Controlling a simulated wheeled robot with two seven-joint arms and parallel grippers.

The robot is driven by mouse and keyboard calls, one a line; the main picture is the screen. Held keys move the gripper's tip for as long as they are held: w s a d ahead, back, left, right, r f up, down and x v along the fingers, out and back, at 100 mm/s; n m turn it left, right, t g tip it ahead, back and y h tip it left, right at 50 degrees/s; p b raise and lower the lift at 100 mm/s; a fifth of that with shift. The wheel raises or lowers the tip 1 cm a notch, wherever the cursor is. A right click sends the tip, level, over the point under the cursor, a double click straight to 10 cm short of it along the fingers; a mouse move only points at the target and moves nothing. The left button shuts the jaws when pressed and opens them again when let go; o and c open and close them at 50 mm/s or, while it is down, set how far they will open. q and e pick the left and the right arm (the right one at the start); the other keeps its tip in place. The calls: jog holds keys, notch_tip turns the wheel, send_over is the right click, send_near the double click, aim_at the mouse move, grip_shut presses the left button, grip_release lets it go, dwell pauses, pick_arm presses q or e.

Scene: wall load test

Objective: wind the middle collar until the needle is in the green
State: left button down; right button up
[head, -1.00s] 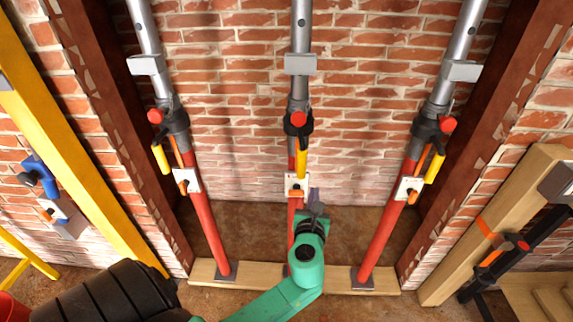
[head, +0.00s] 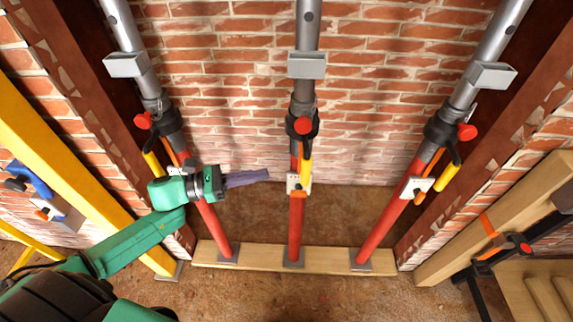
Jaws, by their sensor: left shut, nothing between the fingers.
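The middle prop has a red lower tube (head: 296,222) and a grey upper tube (head: 306,30). Its dark collar (head: 303,112) carries a red knob (head: 303,125) and a yellow handle (head: 306,160) that hangs down. A small white plate (head: 291,183) sits behind the handle's lower end; its markings and any needle are too small to read. My left gripper (head: 266,175) is shut and empty. My right gripper is not in view.
A left prop (head: 215,232) and a right prop (head: 385,228) have similar collars and handles. All three stand on a wooden sill (head: 325,257) before a brick wall. A yellow beam (head: 75,170) stands at left, a timber post (head: 500,220) at right.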

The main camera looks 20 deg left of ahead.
aim_at(302, 169)
pick_arm(q)
jog(key=p+x, duration=0.2)
jog(key=x, duration=0.6)
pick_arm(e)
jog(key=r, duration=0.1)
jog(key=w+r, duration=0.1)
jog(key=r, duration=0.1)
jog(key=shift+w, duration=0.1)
pick_arm(q)
jog(key=shift+w+a+f, duration=0.1)
jog(key=shift+w+d+f+t+b, duration=0.15)
jog(key=shift+d+t+b, duration=0.2)
jog(key=shift+d, duration=0.2)
jog(key=shift+d+r+n, duration=0.1)
jog(key=shift+r+n, duration=0.1)
jog(key=shift+n, duration=0.1)
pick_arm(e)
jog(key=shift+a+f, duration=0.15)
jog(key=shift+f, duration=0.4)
